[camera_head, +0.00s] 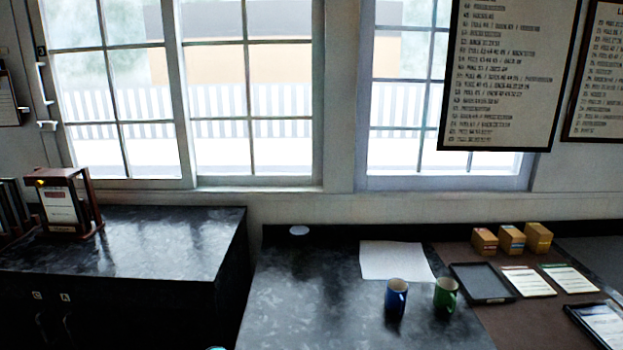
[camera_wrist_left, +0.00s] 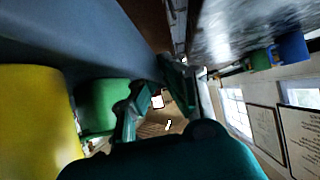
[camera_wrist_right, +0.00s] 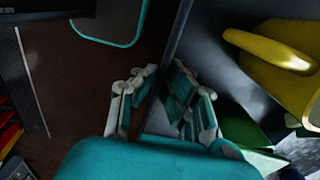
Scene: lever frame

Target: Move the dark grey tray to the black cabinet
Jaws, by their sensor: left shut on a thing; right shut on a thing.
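The dark grey tray shows close up in the left wrist view (camera_wrist_left: 75,35) and the right wrist view (camera_wrist_right: 215,35). A yellow mug (camera_wrist_left: 35,115) and a green object (camera_wrist_left: 100,100) are at the tray; the yellow mug with its handle also shows in the right wrist view (camera_wrist_right: 290,70). My left gripper (camera_wrist_left: 155,92) is shut on the tray's edge. My right gripper (camera_wrist_right: 158,95) is shut on the tray's edge on its side. The head view shows neither the held tray nor the gripper fingers. A black cabinet (camera_head: 130,255) with door handles stands at the left in the head view.
On the cabinet, racks (camera_head: 62,205) stand at the far left; the rest of its top is clear. A dark counter (camera_head: 300,300) at centre holds a blue mug (camera_head: 396,298), a green mug (camera_head: 445,295) and paper (camera_head: 395,260). Small boxes (camera_head: 511,240) and a flat black tray (camera_head: 482,282) are right.

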